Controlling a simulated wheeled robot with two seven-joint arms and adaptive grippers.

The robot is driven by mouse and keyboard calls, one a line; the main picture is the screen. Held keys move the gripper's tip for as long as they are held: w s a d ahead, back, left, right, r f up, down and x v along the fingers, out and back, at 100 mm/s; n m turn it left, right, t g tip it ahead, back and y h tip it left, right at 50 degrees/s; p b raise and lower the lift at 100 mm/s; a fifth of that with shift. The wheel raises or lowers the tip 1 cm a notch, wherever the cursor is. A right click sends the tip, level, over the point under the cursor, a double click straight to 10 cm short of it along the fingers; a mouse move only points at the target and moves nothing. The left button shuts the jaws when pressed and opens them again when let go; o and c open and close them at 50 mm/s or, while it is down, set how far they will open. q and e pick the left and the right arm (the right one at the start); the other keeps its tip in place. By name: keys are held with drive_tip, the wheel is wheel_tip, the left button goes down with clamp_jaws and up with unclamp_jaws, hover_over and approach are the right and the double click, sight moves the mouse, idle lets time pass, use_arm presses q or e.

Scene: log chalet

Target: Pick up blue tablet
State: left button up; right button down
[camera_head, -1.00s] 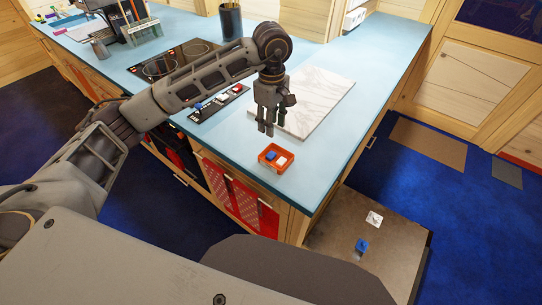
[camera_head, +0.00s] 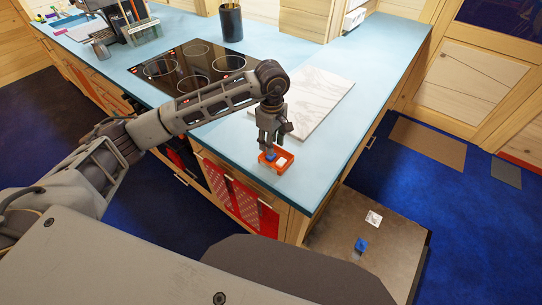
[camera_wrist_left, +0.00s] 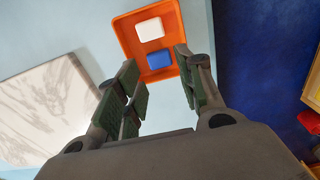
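The blue tablet (camera_head: 271,155) is a small blue block in a shallow orange tray (camera_head: 289,167) near the front corner of the light blue counter. In the left wrist view the blue tablet (camera_wrist_left: 159,59) lies flat beside a white tablet (camera_wrist_left: 150,29) in the same orange tray (camera_wrist_left: 124,39). My left gripper (camera_head: 269,149) points down over the tray, close to the blue tablet. In the left wrist view its fingers (camera_wrist_left: 157,72) are spread with nothing held, and the blue tablet shows between the tips. My right gripper is not in view.
A marble board (camera_head: 313,105) lies behind the tray. A black cooktop (camera_head: 188,66) and a dark pot (camera_head: 231,22) are farther back. A low brown platform (camera_head: 335,225) beside the counter bears another blue block (camera_head: 361,245) and a white one (camera_head: 374,218).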

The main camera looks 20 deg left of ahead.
use_arm(q)
drive_tip(key=shift+f, duration=0.35)
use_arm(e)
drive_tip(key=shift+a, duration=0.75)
use_arm(q)
drive_tip(key=shift+f, duration=0.15)
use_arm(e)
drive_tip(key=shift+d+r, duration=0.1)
use_arm(q)
drive_tip(key=shift+f+p, duration=0.3)
drive_tip(key=shift+f, duration=0.25)
drive_tip(key=shift+d+f+p, duration=0.1)
drive_tip(key=shift+f+p, duration=0.2)
drive_tip(key=shift+f, duration=0.45)
wheel_tip(320, 180, down, 2)
drive_tip(key=shift+f, duration=0.1)
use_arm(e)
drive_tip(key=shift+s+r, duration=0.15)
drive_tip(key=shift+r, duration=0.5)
